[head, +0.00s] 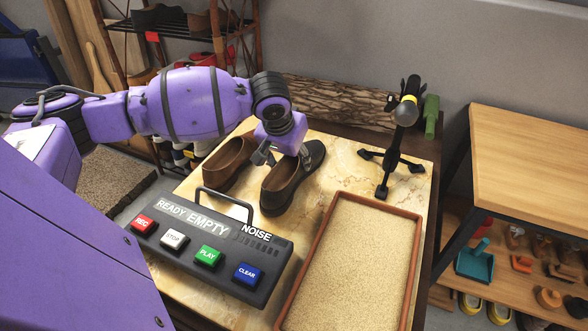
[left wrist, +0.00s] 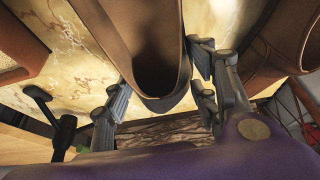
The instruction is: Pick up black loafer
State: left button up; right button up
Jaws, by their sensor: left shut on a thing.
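The black loafer (head: 283,188) is on the marble-topped table, its dark upper and brown lining showing. My left gripper (head: 284,157) comes down over it from above and is shut on it. In the left wrist view the loafer (left wrist: 152,68) sits between the two fingers of the left gripper (left wrist: 163,105), one on each side. The gripper hides part of the shoe, and I cannot tell if the sole touches the table. A brown loafer (head: 226,164) stands just left of it and shows at the right in the left wrist view (left wrist: 282,38). My right gripper is not in view.
A button box (head: 212,243) with a raised handle stands in front of the loafers. A sand-filled tray (head: 331,226) is at the right front. A black stand (head: 391,160) is behind the tray. Bark-like wood (head: 335,103) lines the back edge.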

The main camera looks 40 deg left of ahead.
pick_arm(q)
jog(key=c, duration=0.4)
notch_tip(320, 180, up, 10)
jog(key=p, duration=0.2)
